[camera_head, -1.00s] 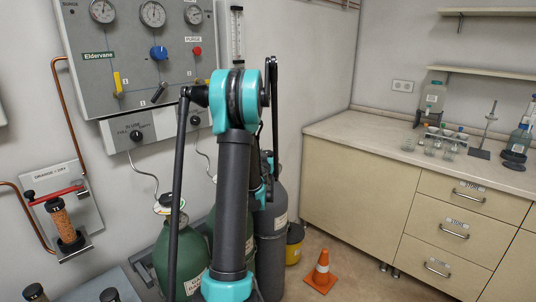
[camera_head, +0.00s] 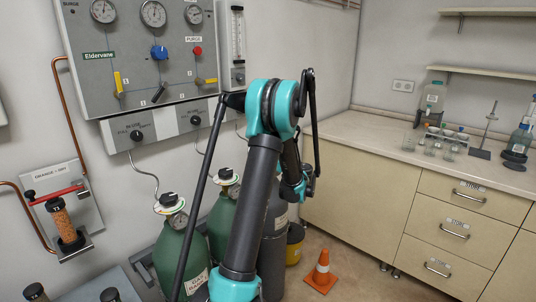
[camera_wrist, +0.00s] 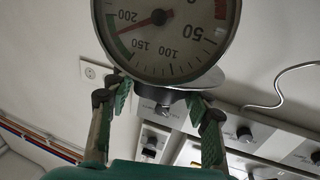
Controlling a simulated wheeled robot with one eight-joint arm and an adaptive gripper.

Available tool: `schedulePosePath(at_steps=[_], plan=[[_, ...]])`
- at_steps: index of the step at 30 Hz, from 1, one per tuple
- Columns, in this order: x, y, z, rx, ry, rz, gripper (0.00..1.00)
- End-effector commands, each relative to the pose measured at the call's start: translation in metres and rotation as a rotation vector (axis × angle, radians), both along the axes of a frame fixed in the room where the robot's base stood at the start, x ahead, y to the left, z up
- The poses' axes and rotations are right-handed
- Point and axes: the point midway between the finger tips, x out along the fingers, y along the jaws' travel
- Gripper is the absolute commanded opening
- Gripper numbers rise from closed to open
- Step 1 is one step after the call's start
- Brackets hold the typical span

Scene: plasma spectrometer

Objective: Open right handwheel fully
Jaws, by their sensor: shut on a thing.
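My gripper (camera_wrist: 158,104) fills the lower wrist view, its two green-padded fingers closed on either side of a dark rounded part (camera_wrist: 152,91). This looks like the right handwheel, but it is mostly hidden behind a round gauge (camera_wrist: 165,35). The gauge shows upside down, with its red needle near 200. In the head view my arm covers the top of the grey cylinder (camera_head: 273,240), and my fingertips are hidden.
A gas panel (camera_head: 140,70) with gauges and knobs is on the wall behind the cylinders. A yellow container (camera_head: 294,243) and an orange cone (camera_head: 322,272) stand on the floor to the right. A bench with drawers (camera_head: 360,180) runs along the right wall.

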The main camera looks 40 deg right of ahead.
Motion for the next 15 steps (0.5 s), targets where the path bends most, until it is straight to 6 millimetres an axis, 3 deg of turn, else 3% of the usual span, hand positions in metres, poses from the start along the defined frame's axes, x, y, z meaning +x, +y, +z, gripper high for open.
schedulePosePath(at_steps=[15], plan=[[-0.0011,-0.0033,-0.0006,0.0,0.0,0.488,0.2]])
